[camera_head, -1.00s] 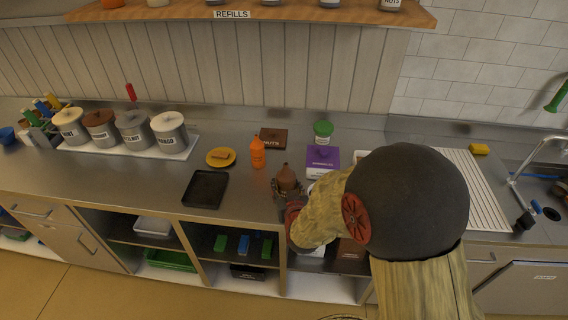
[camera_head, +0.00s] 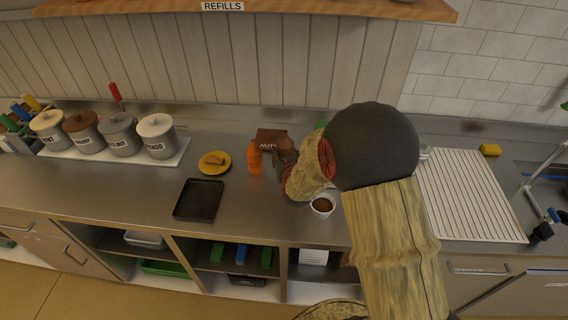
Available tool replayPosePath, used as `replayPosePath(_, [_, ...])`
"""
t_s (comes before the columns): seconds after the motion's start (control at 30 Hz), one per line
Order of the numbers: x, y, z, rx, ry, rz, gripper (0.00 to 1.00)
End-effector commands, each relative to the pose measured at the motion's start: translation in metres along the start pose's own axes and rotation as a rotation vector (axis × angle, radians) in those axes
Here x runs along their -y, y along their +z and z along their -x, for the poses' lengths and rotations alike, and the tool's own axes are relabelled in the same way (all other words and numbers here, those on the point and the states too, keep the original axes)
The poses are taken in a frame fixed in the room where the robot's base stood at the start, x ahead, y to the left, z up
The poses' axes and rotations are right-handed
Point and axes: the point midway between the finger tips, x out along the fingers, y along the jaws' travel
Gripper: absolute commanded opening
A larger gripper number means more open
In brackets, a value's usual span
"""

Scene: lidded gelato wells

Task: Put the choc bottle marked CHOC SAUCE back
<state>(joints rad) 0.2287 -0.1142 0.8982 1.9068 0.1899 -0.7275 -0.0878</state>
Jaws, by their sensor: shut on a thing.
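The brown choc bottle (camera_head: 285,147) is upright, just right of an orange bottle and in front of the brown NUTS box. Its label cannot be read here. My gripper (camera_head: 281,163) is shut on it, at the back part of the counter. My arm comes in from the right and hides part of the bottle and gripper. I cannot tell whether the bottle's base touches the counter.
The orange bottle (camera_head: 254,160) stands close left of my gripper. A white cup with brown contents (camera_head: 322,205) stands in front. A yellow dish (camera_head: 214,162), a black tray (camera_head: 200,200) and lidded wells (camera_head: 122,134) are left. A ribbed drainer (camera_head: 470,195) is right.

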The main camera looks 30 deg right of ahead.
Motion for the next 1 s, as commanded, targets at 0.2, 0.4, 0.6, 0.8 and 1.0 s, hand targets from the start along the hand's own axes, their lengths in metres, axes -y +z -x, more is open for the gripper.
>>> replayPosePath(0.2, [-0.002, 0.024, -0.043, 0.003, 0.000, 0.001, 0.20])
replayPosePath(0.4, [-0.002, 0.031, -0.061, -0.001, 0.000, 0.000, 0.20])
replayPosePath(0.6, [-0.003, 0.038, -0.072, 0.001, 0.000, 0.000, 0.20])
replayPosePath(0.8, [-0.003, 0.064, -0.082, 0.002, 0.000, 0.000, 0.20])
replayPosePath(1.0, [-0.002, 0.064, -0.082, 0.000, 0.000, 0.000, 0.20])
